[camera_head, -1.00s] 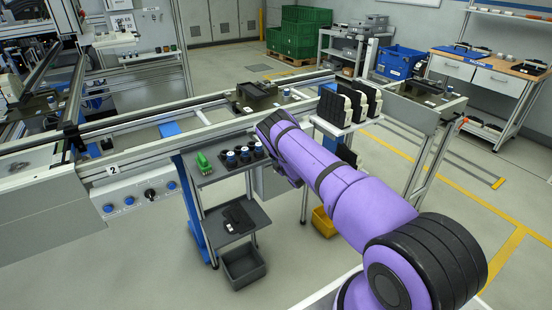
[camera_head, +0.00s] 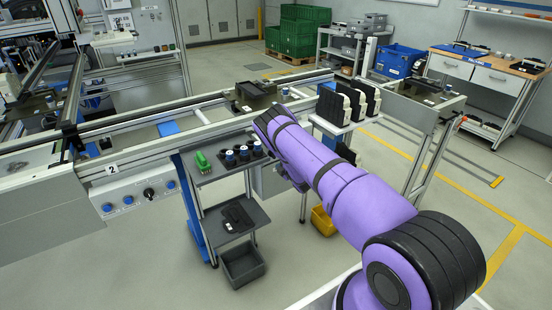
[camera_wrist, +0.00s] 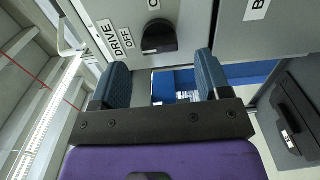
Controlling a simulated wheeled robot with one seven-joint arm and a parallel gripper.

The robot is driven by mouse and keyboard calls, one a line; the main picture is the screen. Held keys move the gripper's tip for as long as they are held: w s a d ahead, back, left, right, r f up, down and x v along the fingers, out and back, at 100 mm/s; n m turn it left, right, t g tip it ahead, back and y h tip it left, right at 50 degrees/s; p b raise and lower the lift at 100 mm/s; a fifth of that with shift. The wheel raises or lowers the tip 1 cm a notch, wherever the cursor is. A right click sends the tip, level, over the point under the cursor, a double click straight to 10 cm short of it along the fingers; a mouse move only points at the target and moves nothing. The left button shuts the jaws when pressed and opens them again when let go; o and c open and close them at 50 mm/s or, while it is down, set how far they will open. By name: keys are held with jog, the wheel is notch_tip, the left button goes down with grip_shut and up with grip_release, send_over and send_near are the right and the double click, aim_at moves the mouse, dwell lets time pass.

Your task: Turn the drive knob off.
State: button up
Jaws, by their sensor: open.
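The drive knob (camera_wrist: 160,37) is a black knob on a light grey panel, at the upper middle of the wrist view. A white label reading DRIVE and OFF (camera_wrist: 121,40) is to its left in the picture; another label above it is cut off. My gripper (camera_wrist: 160,66) is open, with one dark blue-grey finger to the lower left of the knob and one to its lower right. Nothing is between the fingers at the knob, which appears apart from them. In the head view my purple arm reaches toward the conveyor, and my gripper is hidden.
A second panel section (camera_wrist: 265,30) with a cut-off label adjoins on the right. In the head view, a small trolley (camera_head: 214,172) holding several parts stands beside my arm. A control panel (camera_head: 128,205) with blue buttons and a black knob is left of it. Open floor lies in front.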

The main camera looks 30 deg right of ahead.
jog(key=s, duration=0.6)
jog(key=shift+s, duration=0.25)
jog(key=shift+d, duration=0.1)
